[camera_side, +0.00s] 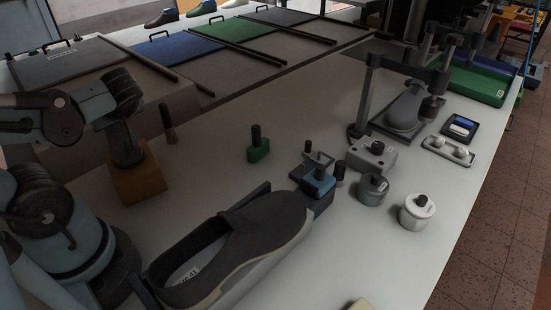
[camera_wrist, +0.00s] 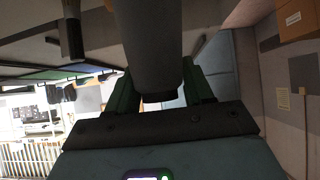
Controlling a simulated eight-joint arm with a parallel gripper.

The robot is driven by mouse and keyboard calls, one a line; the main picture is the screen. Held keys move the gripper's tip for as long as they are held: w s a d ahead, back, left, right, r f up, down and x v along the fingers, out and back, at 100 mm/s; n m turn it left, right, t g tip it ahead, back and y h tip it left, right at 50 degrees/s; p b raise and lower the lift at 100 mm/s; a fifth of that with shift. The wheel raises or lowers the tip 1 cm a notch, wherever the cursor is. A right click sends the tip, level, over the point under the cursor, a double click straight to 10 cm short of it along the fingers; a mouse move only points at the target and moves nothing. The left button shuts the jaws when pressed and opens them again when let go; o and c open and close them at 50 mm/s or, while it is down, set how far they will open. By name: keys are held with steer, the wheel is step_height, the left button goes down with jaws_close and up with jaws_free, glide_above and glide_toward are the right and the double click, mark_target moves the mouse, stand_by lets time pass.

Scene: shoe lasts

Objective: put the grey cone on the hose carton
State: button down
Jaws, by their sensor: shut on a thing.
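The grey cone (camera_side: 126,148) is dark and widens downward. It stands upright over the hose carton (camera_side: 138,186), an orange-brown box at the left of the table. Its lower end appears to meet the carton's top; I cannot tell whether it bears on it. My gripper (camera_side: 118,122) comes down from above and is shut on the cone's upper part. In the wrist view the cone (camera_wrist: 153,45) runs up between the two dark green fingers of my gripper (camera_wrist: 160,88). The carton's top is partly hidden by the cone.
A dark post (camera_side: 167,122) stands just right of the carton. A green-based handle (camera_side: 258,146) stands farther right. A large grey shoe (camera_side: 235,250) lies in front. A clamp stand (camera_side: 372,95), a grey pot (camera_side: 372,190) and a white pot (camera_side: 417,212) occupy the right side.

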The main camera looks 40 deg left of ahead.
steer(key=shift+f, duration=0.1)
steer(key=shift+c, duration=2.2)
jaws_free()
steer(key=v, duration=1.2)
steer(key=w+d+f+m+t+h, duration=0.3)
steer(key=w+d+f+m+h, duration=0.1)
steer(key=m, duration=0.5)
steer(key=w+d+f+m+t+h, duration=0.3)
steer(key=w+m+h, duration=0.3)
steer(key=w+m, duration=0.2)
steer(key=shift+d+f+m+t+h, duration=0.3)
steer(key=shift+d+f+m+t, duration=0.15)
steer(key=shift+d, duration=0.2)
steer(key=shift+w+r, duration=0.1)
